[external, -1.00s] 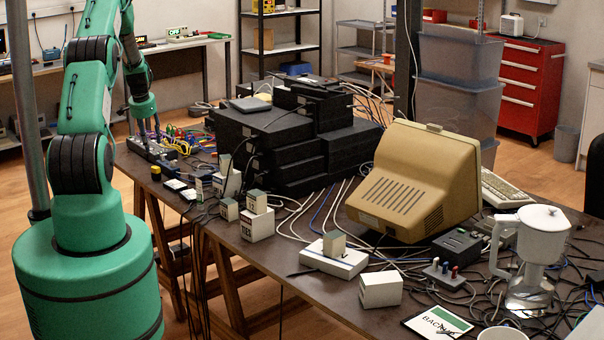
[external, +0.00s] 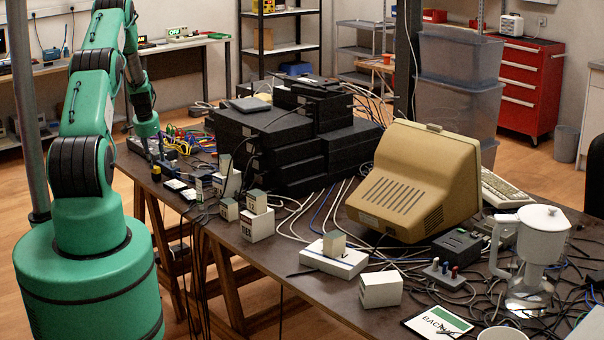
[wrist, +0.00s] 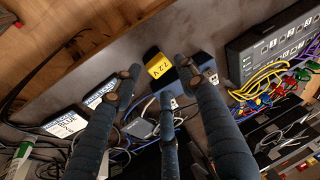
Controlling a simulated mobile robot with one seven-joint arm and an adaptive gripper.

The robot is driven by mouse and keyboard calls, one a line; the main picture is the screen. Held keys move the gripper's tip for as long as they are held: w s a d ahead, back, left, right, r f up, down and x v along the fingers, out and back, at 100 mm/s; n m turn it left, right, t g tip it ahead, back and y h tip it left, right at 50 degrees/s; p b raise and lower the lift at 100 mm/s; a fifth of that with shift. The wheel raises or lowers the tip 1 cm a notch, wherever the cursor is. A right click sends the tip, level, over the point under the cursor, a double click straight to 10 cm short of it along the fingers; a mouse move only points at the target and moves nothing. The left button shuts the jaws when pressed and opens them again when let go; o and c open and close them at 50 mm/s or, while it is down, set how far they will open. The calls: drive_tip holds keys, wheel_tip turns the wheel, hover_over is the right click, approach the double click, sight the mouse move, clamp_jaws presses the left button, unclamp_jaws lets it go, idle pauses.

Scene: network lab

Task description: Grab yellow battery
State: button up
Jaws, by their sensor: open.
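The yellow battery (wrist: 158,66) has a yellow end marked 7.2V and lies on the dark tabletop, near the middle of the wrist view. It looks like a small yellow spot (external: 156,172) at the table's left end in the external view. My gripper (wrist: 158,77) is open and empty. Its dark fingers are spread, with the tips around and just short of the battery in the wrist view. I cannot tell the exact height gap. In the external view my gripper (external: 156,158) hangs close above the table's left end.
White-labelled boxes (wrist: 64,123) lie left of the battery. A grey numbered panel (wrist: 272,45) with coloured cables (wrist: 262,80) is to the right. Black equipment boxes (external: 262,138) are stacked further along the table. Bare tabletop (wrist: 125,50) shows beyond the fingers.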

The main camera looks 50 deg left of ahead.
sight(156, 167)
drive_tip(key=shift+a+f, duration=0.1)
drive_tip(key=shift+f, duration=0.1)
idle(0.3)
drive_tip(key=shift+d+b+x, duration=0.2)
drive_tip(key=shift+b+x, duration=0.15)
drive_tip(key=shift+x, duration=2.3)
clamp_jaws()
